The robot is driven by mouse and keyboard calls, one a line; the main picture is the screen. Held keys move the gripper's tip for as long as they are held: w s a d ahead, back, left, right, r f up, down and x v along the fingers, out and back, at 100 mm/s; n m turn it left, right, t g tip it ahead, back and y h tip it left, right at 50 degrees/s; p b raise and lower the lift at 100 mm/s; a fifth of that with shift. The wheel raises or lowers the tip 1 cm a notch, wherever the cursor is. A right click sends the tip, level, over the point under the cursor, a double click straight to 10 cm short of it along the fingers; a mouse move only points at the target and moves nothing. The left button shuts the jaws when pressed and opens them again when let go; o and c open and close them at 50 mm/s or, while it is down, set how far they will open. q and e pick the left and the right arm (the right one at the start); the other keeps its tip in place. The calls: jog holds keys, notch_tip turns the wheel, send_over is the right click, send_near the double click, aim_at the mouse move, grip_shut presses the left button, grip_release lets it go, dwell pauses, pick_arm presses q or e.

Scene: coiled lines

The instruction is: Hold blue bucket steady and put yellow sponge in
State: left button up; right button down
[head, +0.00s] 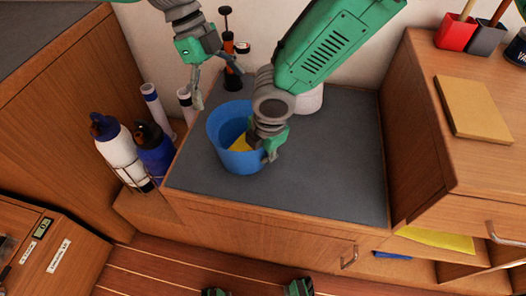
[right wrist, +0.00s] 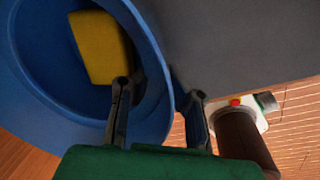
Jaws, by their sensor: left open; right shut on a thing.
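The blue bucket (head: 238,163) stands upright on the dark grey counter top. The yellow sponge (head: 240,143) is inside it and shows partly past my right gripper; the right wrist view also shows the sponge (right wrist: 102,45) within the bucket (right wrist: 50,95). My right gripper (head: 264,147) is shut on the bucket's right rim, one finger inside and one outside the wall (right wrist: 157,112). The inner finger overlaps the sponge's lower edge in the wrist view; whether they touch I cannot tell. My left gripper (head: 216,84) is open and empty above the bucket's back left.
An orange and black tool (head: 230,62) stands behind the bucket. White (head: 118,150) and blue (head: 155,152) bottles stand in a rack at the left. The grey counter top (head: 335,165) is clear to the right. A tan slab (head: 472,108) lies on the right cabinet.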

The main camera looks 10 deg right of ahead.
pick_arm(q)
jog(key=shift+w+r, duration=0.1)
jog(key=shift+r, duration=0.2)
pick_arm(e)
jog(key=c, duration=1.6)
grip_release()
